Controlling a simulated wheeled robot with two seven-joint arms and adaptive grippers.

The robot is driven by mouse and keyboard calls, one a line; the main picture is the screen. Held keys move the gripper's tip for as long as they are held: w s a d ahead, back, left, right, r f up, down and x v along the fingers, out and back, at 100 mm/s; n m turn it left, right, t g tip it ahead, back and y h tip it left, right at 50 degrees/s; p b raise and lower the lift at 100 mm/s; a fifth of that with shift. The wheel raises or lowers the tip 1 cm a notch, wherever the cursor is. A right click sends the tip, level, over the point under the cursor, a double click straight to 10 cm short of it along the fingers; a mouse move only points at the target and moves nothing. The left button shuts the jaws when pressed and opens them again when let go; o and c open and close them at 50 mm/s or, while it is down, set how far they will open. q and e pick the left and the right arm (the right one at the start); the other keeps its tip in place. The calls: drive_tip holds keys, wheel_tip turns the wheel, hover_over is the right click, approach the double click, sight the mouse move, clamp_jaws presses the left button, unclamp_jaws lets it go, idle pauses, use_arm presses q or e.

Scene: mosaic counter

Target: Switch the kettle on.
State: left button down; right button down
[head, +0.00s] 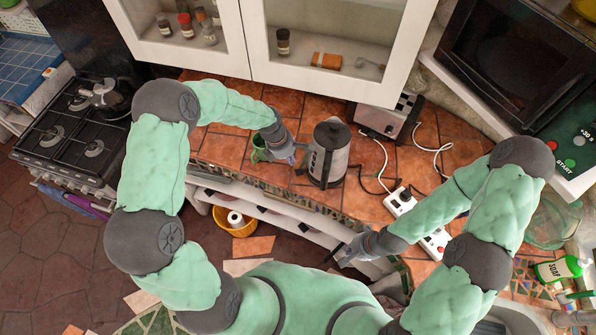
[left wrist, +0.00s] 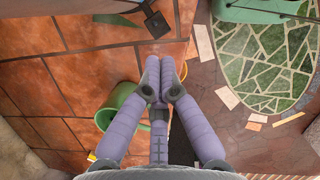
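The kettle (head: 330,158), silver with a black lid and handle, stands upright on the tiled counter. Its switch is not clear in the head view. My left gripper (head: 292,150) is beside the kettle's left side, close to the handle; I cannot tell whether it touches. In the left wrist view its fingertips (left wrist: 160,78) are together with nothing between them. A small dark flat piece (left wrist: 156,22) shows beyond the tips; I cannot tell what it belongs to. My right gripper (head: 345,254) is in front of the counter's edge, apart from the kettle, its fingers too small to read.
A green mug (head: 259,147) stands just left of my left gripper, and it also shows in the left wrist view (left wrist: 118,106). A toaster (head: 388,116) stands behind the kettle. A white power strip (head: 400,202) with cables lies to the right. Cabinet doors overhang the back.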

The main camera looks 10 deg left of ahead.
sight(296, 172)
use_arm(q)
drive_tip(key=shift+b+x, duration=1.75)
drive_tip(key=shift+x, duration=1.6)
drive_tip(key=shift+f+b, duration=0.9)
drive_tip(key=shift+f, duration=0.1)
drive_tip(key=shift+r, duration=0.1)
drive_tip(key=shift+s+a+r+p, duration=0.15)
drive_tip(key=shift+s+a, duration=0.1)
drive_tip(key=shift+a, duration=0.2)
drive_tip(key=shift+s+a+r+p, duration=0.1)
drive_tip(key=shift+s+a+r, duration=0.1)
drive_tip(key=shift+a, duration=0.3)
drive_tip(key=shift+s+a+r+p, duration=0.15)
drive_tip(key=shift+s+a, duration=0.1)
drive_tip(key=shift+a, duration=0.2)
drive_tip(key=shift+w, duration=0.1)
